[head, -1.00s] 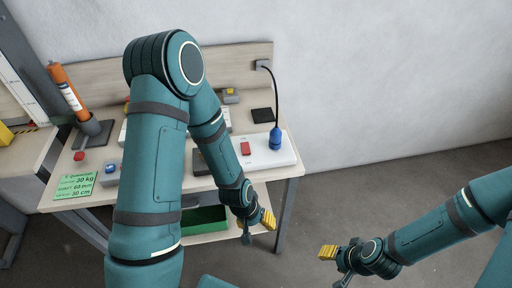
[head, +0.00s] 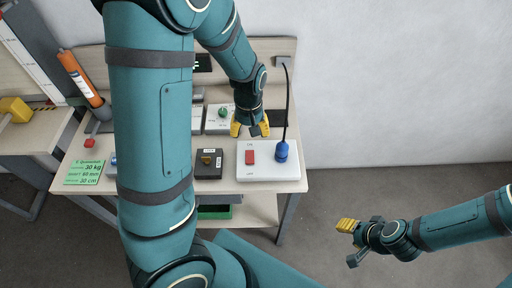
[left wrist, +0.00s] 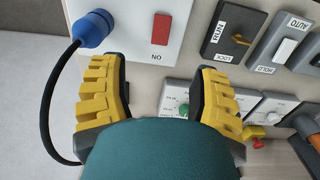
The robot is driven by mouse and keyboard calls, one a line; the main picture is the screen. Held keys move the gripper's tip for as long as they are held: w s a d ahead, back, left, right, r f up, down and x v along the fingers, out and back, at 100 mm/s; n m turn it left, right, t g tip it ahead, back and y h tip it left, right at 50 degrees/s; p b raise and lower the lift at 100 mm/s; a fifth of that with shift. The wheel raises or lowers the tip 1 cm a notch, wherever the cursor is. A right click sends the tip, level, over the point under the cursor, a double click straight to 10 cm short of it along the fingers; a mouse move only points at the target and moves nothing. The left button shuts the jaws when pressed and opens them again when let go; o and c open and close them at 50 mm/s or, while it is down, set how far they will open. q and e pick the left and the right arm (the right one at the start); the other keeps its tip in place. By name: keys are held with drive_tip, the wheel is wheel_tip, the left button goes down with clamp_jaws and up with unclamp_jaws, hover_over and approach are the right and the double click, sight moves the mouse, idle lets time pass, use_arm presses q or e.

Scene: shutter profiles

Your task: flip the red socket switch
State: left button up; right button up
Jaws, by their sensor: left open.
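The red socket switch (head: 250,157) is a red rocker on a white socket box (head: 270,172) at the right end of the bench. It also shows in the left wrist view (left wrist: 162,29), near the top centre. My left gripper (head: 251,130) is open and empty, just behind the white box in the head view. In the left wrist view its yellow fingers (left wrist: 158,95) stand apart, with the switch beyond and between them. My right gripper (head: 350,240) hangs over the floor to the right, away from the bench; its finger opening is unclear.
A blue plug (head: 282,151) with a black cable stands in the box beside the switch. A black key switch box (head: 208,164) sits left of it. A box with a green knob (head: 223,113) is behind. A green card (head: 84,172) lies at the front left.

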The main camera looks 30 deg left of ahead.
sight(250, 159)
use_arm(q)
drive_tip(key=f, duration=0.4)
drive_tip(key=f+b, duration=0.1)
drive_tip(key=f, duration=0.3)
drive_tip(key=f+b, duration=0.1)
drive_tip(key=f, duration=0.3)
drive_tip(key=shift+s+f, duration=0.2)
drive_tip(key=shift+s, duration=0.15)
drive_tip(key=shift+f, duration=0.55)
drive_tip(key=shift+c, duration=0.4)
clamp_jaws()
